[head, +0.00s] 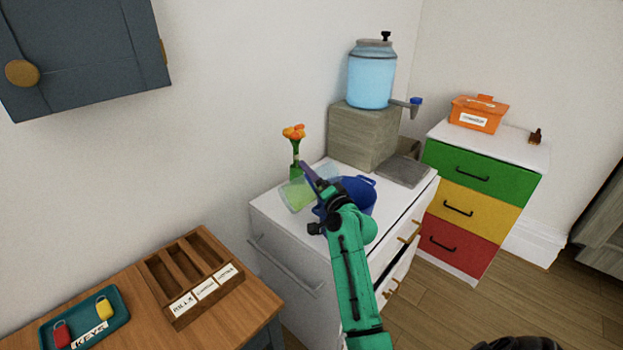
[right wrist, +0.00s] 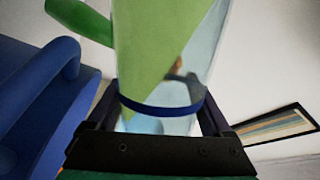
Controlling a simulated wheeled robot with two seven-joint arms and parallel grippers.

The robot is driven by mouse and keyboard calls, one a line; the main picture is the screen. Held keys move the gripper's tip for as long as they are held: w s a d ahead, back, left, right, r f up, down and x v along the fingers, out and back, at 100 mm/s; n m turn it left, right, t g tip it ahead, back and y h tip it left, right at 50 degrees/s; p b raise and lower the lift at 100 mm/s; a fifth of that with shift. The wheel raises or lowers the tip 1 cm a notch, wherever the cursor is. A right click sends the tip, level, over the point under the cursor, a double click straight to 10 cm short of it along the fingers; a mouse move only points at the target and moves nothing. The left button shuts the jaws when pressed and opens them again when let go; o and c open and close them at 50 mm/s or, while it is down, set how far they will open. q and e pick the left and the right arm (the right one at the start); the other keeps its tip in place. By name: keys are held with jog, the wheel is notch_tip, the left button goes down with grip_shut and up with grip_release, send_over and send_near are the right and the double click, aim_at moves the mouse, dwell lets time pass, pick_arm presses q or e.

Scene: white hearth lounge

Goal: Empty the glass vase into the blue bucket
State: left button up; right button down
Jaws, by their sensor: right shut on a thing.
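The glass vase (right wrist: 165,75) is clear, with a dark blue band, and stands between the fingers of my right gripper (right wrist: 165,120) in the right wrist view. My right gripper (head: 312,182) is shut on it over the white cabinet. The blue bucket (head: 362,190) stands on the cabinet, partly hidden by my green arm. In the right wrist view the bucket (right wrist: 28,100) is close at the left. My left gripper is out of view.
A blue dispenser (head: 372,80) sits on a grey block (head: 362,135). A grey slab (head: 403,170) lies at the right. A wooden table (head: 125,280) is at lower left.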

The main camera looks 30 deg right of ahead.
aim_at(323, 172)
jog(key=shift+s+r+m+p, duration=0.1)
jog(key=shift+r+m+p, duration=0.55)
jog(key=shift+r+m, duration=0.1)
jog(key=shift+s+d+f+m+t, duration=0.2)
jog(key=shift+s+m+t, duration=0.1)
jog(key=shift+m, duration=0.45)
jog(key=shift+s+d+m+h, duration=0.15)
jog(key=shift+s+m+h, duration=0.1)
jog(key=shift+m+h, duration=0.15)
jog(key=shift+s+d+r+m, duration=0.25)
jog(key=shift+s+d+m, duration=0.05)
jog(key=shift+s+d, duration=0.1)
jog(key=shift+s+d+r+m+p, duration=0.1)
jog(key=shift+d+r+m+p, duration=0.2)
jog(key=shift+m+p, duration=0.1)
jog(key=shift+s+f, duration=0.1)
